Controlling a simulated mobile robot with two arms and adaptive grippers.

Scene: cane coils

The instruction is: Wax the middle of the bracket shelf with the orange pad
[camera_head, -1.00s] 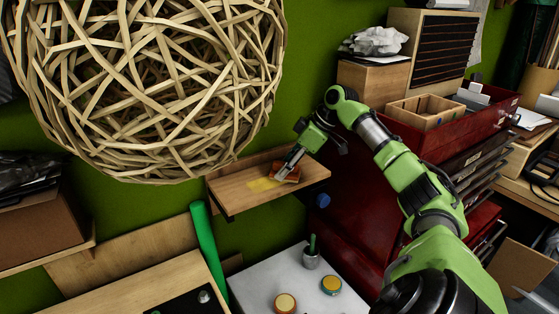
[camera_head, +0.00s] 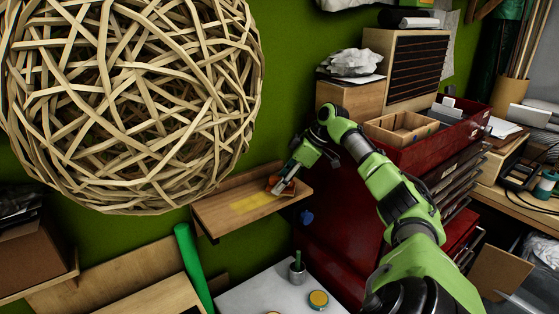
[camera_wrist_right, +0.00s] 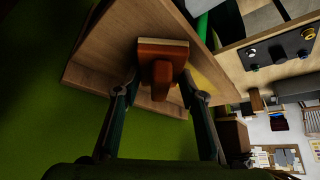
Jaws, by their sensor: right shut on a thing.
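The bracket shelf (camera_head: 222,217) is a light wooden board with a low back, fixed to the green wall. A yellow wax streak (camera_head: 251,202) runs along its middle. The orange pad (camera_head: 288,188) is at the shelf's right part, just right of the streak, and appears to rest on the board. My right gripper (camera_head: 275,187) is shut on it. In the right wrist view, the orange pad (camera_wrist_right: 162,50) has a pale edge and a handle between the fingers of my right gripper (camera_wrist_right: 161,84). The fingers partly hide the pad in the head view. My left gripper is out of view.
A big woven cane ball (camera_head: 130,100) hangs close above and left of the shelf. A red tool cabinet (camera_head: 340,200) stands to the right.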

